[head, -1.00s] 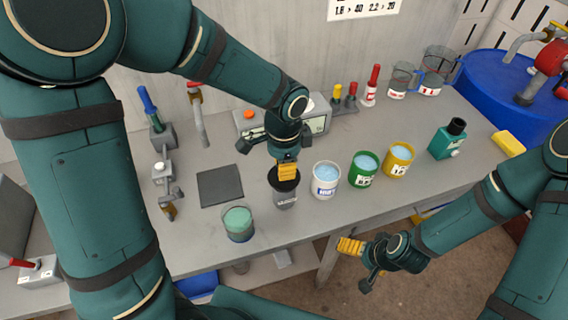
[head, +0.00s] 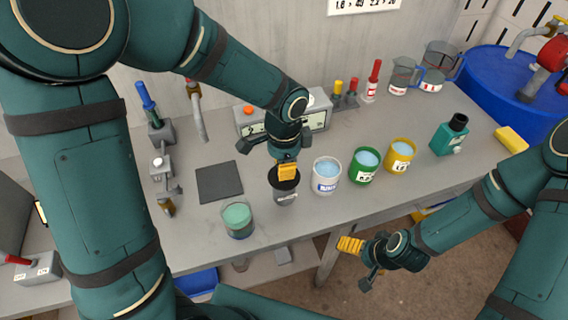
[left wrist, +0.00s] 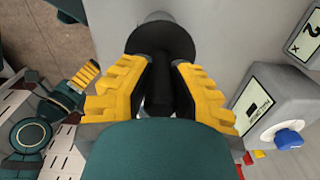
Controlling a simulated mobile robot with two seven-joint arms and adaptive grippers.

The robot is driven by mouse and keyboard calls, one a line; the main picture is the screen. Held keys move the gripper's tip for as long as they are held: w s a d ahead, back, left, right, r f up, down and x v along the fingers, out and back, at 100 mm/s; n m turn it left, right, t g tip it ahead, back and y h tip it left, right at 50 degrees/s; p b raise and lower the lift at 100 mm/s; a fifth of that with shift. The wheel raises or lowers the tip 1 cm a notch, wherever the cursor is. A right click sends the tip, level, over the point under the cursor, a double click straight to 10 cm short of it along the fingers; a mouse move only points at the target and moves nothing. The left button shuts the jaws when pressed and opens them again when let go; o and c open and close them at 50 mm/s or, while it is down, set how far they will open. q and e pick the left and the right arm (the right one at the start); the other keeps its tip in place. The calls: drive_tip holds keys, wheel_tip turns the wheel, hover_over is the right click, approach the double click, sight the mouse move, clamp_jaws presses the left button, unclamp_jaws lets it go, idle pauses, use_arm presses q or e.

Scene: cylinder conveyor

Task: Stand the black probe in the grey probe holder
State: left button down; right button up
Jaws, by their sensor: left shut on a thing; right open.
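The grey probe holder (head: 285,194) is a grey labelled cup on the table with a dark round top, left of the white cup. My left gripper (head: 287,172) is right above its top. In the left wrist view, the left gripper (left wrist: 160,85) is shut on the black probe (left wrist: 158,92), a dark upright shaft between its yellow fingers. Past the fingertips a round dark disc (left wrist: 150,38) shows. I cannot tell how far the probe reaches into the holder. My right gripper (head: 358,264) is open and empty, off the table's front edge.
White (head: 326,186), green (head: 363,178) and yellow (head: 399,166) cups stand in a row to the right. A glass of green liquid (head: 238,228) stands front left, near a dark square mat (head: 219,182). A meter (head: 318,120) stands behind my left gripper.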

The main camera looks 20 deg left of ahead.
use_arm(q)
drive_tip(key=shift+f, duration=0.15)
idle(0.3)
drive_tip(key=c, duration=0.9)
unclamp_jaws()
wheel_tip(320, 180, up, 12)
drive_tip(key=shift+r, duration=0.1)
